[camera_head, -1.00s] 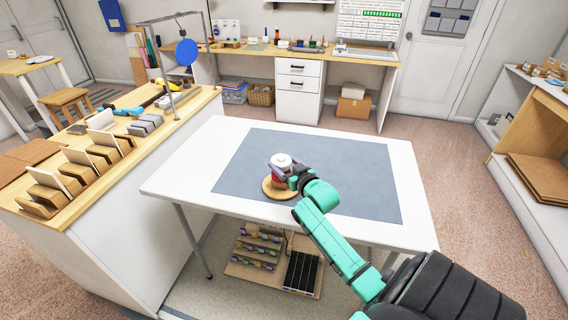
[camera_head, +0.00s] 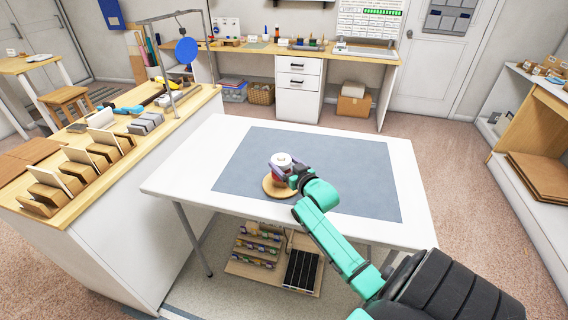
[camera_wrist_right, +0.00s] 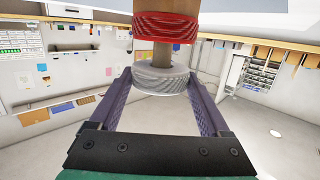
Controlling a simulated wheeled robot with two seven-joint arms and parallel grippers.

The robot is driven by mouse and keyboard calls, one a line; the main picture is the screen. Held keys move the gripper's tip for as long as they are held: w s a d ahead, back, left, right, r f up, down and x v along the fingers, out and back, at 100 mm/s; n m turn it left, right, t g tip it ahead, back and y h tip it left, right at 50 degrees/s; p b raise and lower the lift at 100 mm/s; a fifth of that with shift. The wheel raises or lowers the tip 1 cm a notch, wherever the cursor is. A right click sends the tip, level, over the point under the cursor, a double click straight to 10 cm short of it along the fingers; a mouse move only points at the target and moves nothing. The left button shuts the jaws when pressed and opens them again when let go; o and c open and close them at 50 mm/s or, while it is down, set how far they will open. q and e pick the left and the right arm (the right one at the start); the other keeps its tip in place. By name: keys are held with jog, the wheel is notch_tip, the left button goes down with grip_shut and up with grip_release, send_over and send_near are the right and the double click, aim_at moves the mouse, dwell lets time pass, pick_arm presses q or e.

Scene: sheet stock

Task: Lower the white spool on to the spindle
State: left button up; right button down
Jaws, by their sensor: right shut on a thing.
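The white spool (camera_head: 281,159) is held between the purple fingers of my right gripper (camera_wrist_right: 164,84). The white spool also shows in the wrist view (camera_wrist_right: 162,78), with a finger on each side. The wrist view is upside down. A short stretch of bare spindle shows between the two spools. I cannot tell how far the spindle enters the white one. The round wooden base (camera_head: 274,188) rests on the mat. My left gripper is out of view.
The blue-grey mat (camera_head: 350,170) lies on a white table (camera_head: 180,172) and is otherwise clear. A counter with card holders (camera_head: 75,170) and tools stands at the left. A shelf of small spools (camera_head: 258,245) shows beneath the table.

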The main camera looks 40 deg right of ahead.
jog(key=shift+f+b, duration=0.8)
jog(key=shift+f, duration=0.5)
grip_release()
